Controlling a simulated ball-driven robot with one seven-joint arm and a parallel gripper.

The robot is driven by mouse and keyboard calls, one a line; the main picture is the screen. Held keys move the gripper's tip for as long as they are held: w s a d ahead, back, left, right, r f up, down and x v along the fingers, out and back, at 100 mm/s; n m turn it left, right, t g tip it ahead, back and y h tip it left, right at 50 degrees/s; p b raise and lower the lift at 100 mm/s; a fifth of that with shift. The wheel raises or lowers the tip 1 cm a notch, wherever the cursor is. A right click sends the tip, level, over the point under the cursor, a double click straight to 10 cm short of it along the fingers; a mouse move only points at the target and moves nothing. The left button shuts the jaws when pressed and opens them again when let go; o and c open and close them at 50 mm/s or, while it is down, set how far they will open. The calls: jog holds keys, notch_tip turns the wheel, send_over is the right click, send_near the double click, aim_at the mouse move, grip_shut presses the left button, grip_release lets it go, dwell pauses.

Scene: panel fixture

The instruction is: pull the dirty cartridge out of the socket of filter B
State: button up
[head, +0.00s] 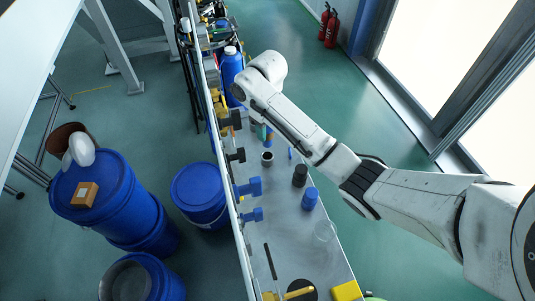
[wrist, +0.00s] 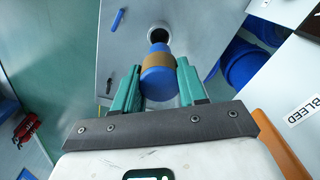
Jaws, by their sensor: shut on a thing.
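In the wrist view, my gripper (wrist: 158,82) has its green fingers shut on a blue cylinder with a brown band (wrist: 158,72), which appears to be the cartridge. Its far end points toward a dark round opening with a pale rim (wrist: 160,34). I cannot tell whether it touches the rim. In the head view, my gripper (head: 264,132) is small and partly hidden below my wrist, over the grey bench (head: 285,235) close to the panel. A small dark-mouthed cup (head: 267,158) stands nearby. No readable label marks filter B.
Blue handles (head: 250,187) and black knobs (head: 232,118) jut from the panel over the bench. A black cylinder (head: 300,175), a blue cylinder (head: 310,198) and a clear vessel (head: 325,231) stand on it. The wrist view shows a BLEED label (wrist: 303,111) at right.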

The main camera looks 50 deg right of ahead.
aim_at(268, 129)
jog(key=shift+w+d+r, duration=0.1)
jog(key=shift+r, duration=3.65)
jog(key=shift+s, duration=0.2)
